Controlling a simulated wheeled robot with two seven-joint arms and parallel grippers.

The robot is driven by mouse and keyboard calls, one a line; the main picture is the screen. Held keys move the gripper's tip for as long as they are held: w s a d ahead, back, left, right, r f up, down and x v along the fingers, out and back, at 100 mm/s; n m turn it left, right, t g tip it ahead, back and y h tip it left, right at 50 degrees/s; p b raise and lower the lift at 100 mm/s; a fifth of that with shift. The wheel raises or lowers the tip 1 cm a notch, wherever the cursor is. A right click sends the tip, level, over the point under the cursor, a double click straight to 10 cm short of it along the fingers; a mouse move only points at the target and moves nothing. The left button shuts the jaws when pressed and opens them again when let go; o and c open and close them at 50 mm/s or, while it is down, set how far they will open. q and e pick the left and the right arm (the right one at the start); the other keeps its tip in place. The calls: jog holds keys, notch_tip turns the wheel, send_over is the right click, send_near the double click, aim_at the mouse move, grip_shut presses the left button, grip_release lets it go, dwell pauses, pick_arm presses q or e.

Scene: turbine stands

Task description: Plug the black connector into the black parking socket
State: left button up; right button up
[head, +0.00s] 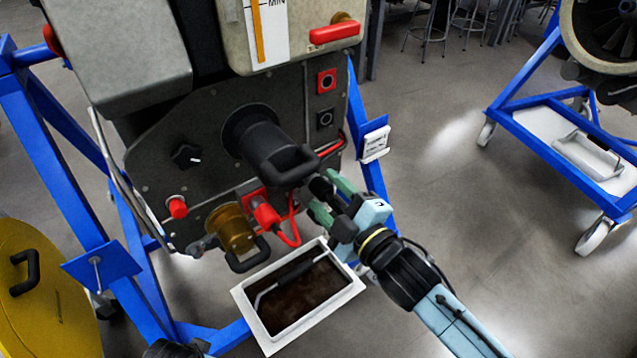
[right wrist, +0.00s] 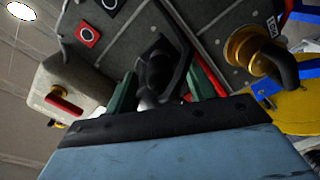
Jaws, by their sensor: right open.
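The black parking socket (head: 325,118) is a small dark square on the right of the grey panel, below the red socket (head: 326,82). In the right wrist view the black socket (right wrist: 111,4) is at the top edge. My right gripper (head: 331,198) is open, its green fingers pointing at the panel below the large black handled fitting (head: 262,140). A dark rounded piece (head: 320,187), possibly the black connector, shows at the fingers. I cannot tell whether they touch it. In the right wrist view, the black fitting (right wrist: 178,50) shows beyond the finger gap.
A red connector (head: 263,213) with a red cable and a brass handled fitting (head: 232,232) are beside the gripper. A white tray (head: 350,286) is below. Blue stand legs (head: 370,180) flank the panel.

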dwell(0.4)
jog(key=shift+p, duration=0.35)
grip_shut()
